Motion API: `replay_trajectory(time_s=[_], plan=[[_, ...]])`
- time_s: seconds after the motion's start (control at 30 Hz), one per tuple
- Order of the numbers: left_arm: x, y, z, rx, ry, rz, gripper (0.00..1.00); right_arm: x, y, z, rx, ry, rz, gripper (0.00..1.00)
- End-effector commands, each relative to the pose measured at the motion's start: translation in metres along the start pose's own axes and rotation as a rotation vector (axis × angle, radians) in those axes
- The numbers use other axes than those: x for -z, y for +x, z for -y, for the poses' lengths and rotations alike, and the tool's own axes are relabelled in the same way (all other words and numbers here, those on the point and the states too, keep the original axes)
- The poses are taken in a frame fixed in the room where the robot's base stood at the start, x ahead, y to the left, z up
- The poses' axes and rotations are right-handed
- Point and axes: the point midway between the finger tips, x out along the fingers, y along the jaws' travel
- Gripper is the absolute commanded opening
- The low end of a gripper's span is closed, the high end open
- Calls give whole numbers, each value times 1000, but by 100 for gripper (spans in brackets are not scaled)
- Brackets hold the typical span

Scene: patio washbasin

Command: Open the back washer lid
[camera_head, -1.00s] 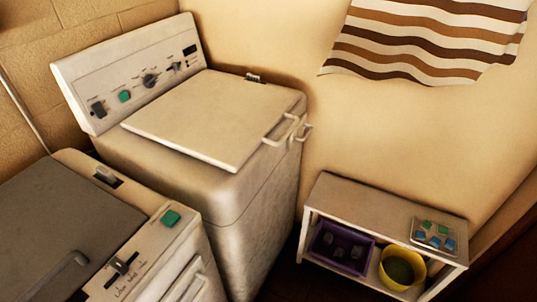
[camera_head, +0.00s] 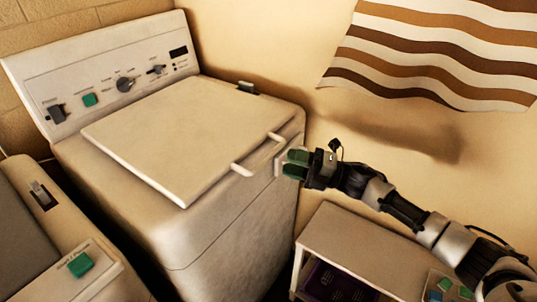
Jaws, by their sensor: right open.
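The back washer (camera_head: 215,235) stands against the wall, with a control panel along its rear left edge. Its flat square lid (camera_head: 170,130) lies down on top, closed. A pale bar handle (camera_head: 262,153) runs along the lid's right edge. My right gripper (camera_head: 290,165) is just right of the handle, with its green-padded fingers pointing left toward it. It is open, and nothing shows between the fingers. I cannot tell whether a finger touches the handle. My left gripper is not in view.
A low white shelf (camera_head: 350,248) stands below my right arm, with a purple basket (camera_head: 335,283) inside. A second appliance (camera_head: 50,240) is at the lower left. A striped cloth (camera_head: 435,55) hangs on the wall at the upper right.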

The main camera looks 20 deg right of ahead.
Motion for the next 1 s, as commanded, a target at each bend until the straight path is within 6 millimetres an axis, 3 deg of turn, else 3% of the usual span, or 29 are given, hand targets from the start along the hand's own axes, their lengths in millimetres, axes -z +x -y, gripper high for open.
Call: replay_trajectory(time_s=[0.1, 0.3, 0.73, 1.0], plan=[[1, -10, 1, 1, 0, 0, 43, 0, 25, -4, -3, 1, 0, 41], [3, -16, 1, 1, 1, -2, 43, -1, 53, -2, -1, 1, 2, 41], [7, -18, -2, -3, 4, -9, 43, -1, 63, 1, 1, 2, 3, 41], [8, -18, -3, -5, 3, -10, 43, -1, 63, 1, 1, 2, 3, 1]])
